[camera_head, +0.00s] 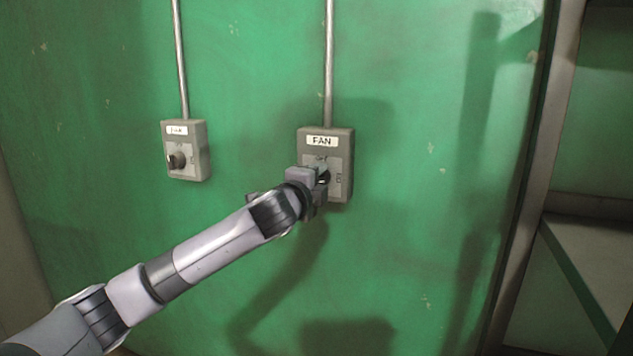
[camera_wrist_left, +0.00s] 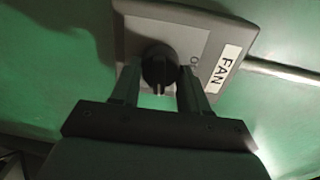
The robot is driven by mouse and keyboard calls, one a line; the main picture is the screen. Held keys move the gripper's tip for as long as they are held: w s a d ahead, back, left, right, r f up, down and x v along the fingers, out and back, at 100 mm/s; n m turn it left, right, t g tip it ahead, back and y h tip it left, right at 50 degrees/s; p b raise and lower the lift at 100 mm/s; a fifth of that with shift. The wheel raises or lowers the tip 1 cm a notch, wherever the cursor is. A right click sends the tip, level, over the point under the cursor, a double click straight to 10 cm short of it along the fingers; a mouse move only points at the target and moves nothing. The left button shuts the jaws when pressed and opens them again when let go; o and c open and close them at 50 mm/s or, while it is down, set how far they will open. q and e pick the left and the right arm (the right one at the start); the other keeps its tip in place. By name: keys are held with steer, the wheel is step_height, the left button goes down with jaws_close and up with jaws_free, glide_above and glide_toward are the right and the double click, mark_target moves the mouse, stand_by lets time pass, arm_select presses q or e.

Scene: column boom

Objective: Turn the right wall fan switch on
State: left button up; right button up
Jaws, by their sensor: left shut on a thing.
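The right wall fan switch (camera_head: 340,142) is a grey box labelled FAN on the green wall, with a conduit running up from it. It also shows in the left wrist view (camera_wrist_left: 215,40), where its black rotary knob (camera_wrist_left: 159,66) sits between the two fingers. My left gripper (camera_head: 322,176) is at the switch and hides most of the knob in the head view. In the left wrist view the left gripper (camera_wrist_left: 158,88) is shut on the knob. The knob's exact setting cannot be told. My right gripper is not in view.
A second grey switch box (camera_head: 196,150) with a dark knob and a white label is on the wall to the left. A metal frame edge (camera_head: 545,150) and a shelf (camera_head: 590,255) stand at the right. The wall between the switches is clear.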

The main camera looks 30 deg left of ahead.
arm_select(q)
steer(key=shift+m, duration=0.8)
steer(key=o, duration=1.1)
steer(key=shift+c, duration=0.2)
steer(key=b+v, duration=0.1)
steer(key=v, duration=0.6)
steer(key=shift+b, duration=0.3)
steer(key=shift+s, duration=0.1)
